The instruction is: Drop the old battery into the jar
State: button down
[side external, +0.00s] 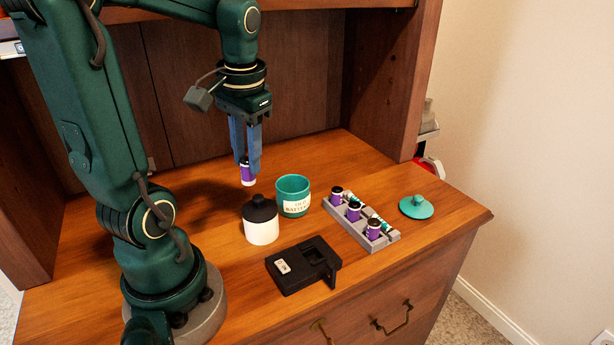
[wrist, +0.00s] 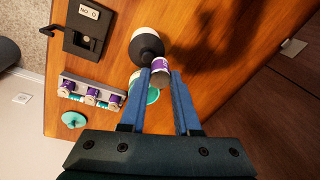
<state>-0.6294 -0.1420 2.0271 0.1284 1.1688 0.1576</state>
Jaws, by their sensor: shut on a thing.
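My gripper (side external: 246,160) points down with its blue fingers shut on a purple and white battery (side external: 247,174). The battery hangs upright in the air, above the counter. In the wrist view the battery (wrist: 160,68) shows between the fingertips (wrist: 161,72). The teal jar (side external: 293,196) with an "OLD" label, its lower line hard to read, stands open-topped to the right of the held battery in the side view. In the wrist view the jar (wrist: 152,97) is partly hidden behind the left finger. A teal lid (side external: 416,207) lies on the counter at the right; it also shows in the wrist view (wrist: 74,119).
A white bottle with a black cap (side external: 261,221) stands close beside the jar. A grey rack (side external: 379,244) holds several purple batteries. A black device (side external: 302,267) with an open bay lies in front. The hutch's back wall (side external: 225,120) is behind my gripper.

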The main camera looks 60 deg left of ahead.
jog(key=w+a+n+y, duration=0.2)
jog(key=w+a+y, duration=0.15)
jog(key=w, duration=0.45)
notch_tip(320, 180, down, 5)
jog(key=w+d+m+y, duration=0.1)
jog(key=w+d, duration=0.1)
jog(key=shift+d+f+m, duration=0.15)
jog(key=shift+d+m, duration=0.05)
jog(key=shift+m, duration=0.1)
jog(key=shift+y, duration=0.25)
jog(key=shift+c, duration=1.5)
grip_release()
jog(key=shift+s, duration=0.1)
